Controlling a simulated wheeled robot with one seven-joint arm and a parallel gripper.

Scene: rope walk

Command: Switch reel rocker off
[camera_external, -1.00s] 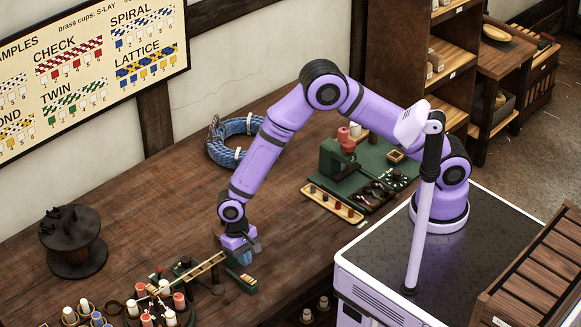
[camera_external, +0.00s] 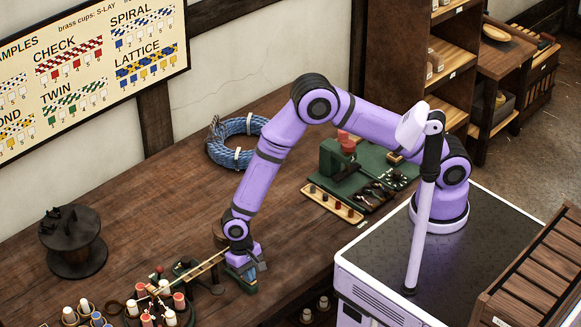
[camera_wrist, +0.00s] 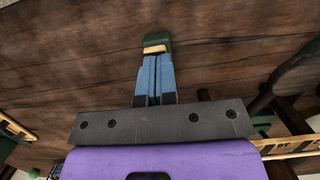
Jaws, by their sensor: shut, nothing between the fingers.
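The reel rocker appears to be the small dark green block with a brass-coloured top in the wrist view (camera_wrist: 157,46); it also shows low on the table in the outside view (camera_external: 247,287), mostly covered by my gripper. My gripper (camera_external: 252,272) points down right over it. In the wrist view its blue fingers (camera_wrist: 156,62) are shut together and empty, with their tips at the brass top. I cannot tell whether they touch it, and the rocker's tilt is hidden.
A wooden ladder-like strip (camera_external: 200,271) runs left from beside the block to a round stand of bobbins (camera_external: 160,308). A dark reel (camera_external: 73,243) and a blue rope coil (camera_external: 238,140) stand farther off. The table's middle is clear.

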